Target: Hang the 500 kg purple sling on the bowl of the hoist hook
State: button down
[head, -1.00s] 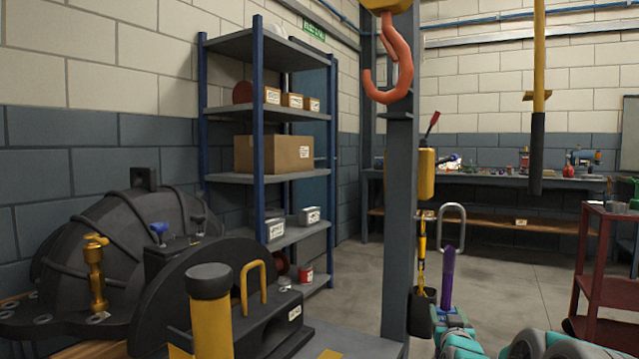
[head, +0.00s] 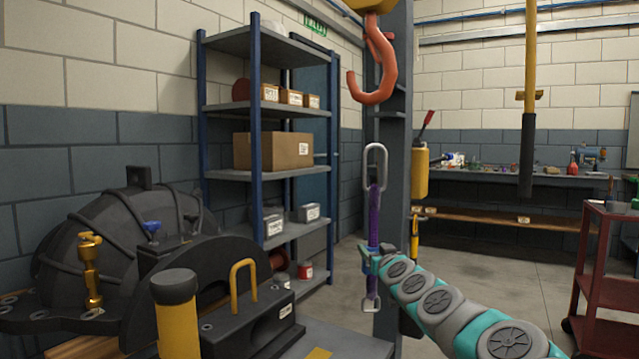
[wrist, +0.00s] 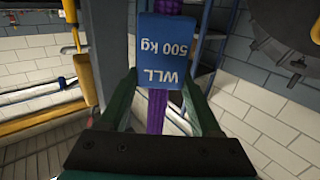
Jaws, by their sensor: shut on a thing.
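The orange hoist hook (head: 376,75) hangs at the top middle of the head view, its bowl open and empty. The purple sling (head: 374,215) hangs upright below the hook, with a metal link (head: 375,165) at its top and another metal fitting (head: 371,303) at its lower end. The top link is apart from the hook in the picture; the depth between them is hard to tell. My gripper (head: 370,262) is shut on the sling. In the wrist view the sling (wrist: 156,110) runs between the fingers, with a blue tag (wrist: 166,48) reading WLL 500 kg.
A grey column (head: 394,130) stands behind the hook and sling. A yellow pendant (head: 420,172) hangs beside it. A shelf rack (head: 262,190) stands to the left. A dark casing (head: 120,240) with a yellow post (head: 175,315) fills the lower left. A red cart (head: 603,270) stands at right.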

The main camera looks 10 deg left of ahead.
jog(key=shift+s+a+r+y, duration=0.1)
jog(key=shift+a+r+y, duration=0.2)
jog(key=shift+a+r, duration=0.25)
jog(key=s+a+r+n+g+y+p, duration=0.1)
jog(key=s+a+r+n+g+y, duration=0.4)
jog(key=r, duration=0.4)
jog(key=s+a+r+n+g+y+p, duration=0.1)
jog(key=s+a+r+n+g+y, duration=0.1)
jog(key=s+a+r+y, duration=0.45)
jog(key=d+r+h+b, duration=0.1)
jog(key=d+h+b, duration=0.1)
jog(key=d, duration=0.4)
jog(key=shift+s+d+r+h, duration=0.15)
jog(key=shift+r+h, duration=0.05)
jog(key=shift+h, duration=0.25)
jog(key=shift+f+b, duration=0.15)
jog(key=shift+b, duration=0.15)
dwell(0.5)
jog(key=shift+s+d, duration=0.1)
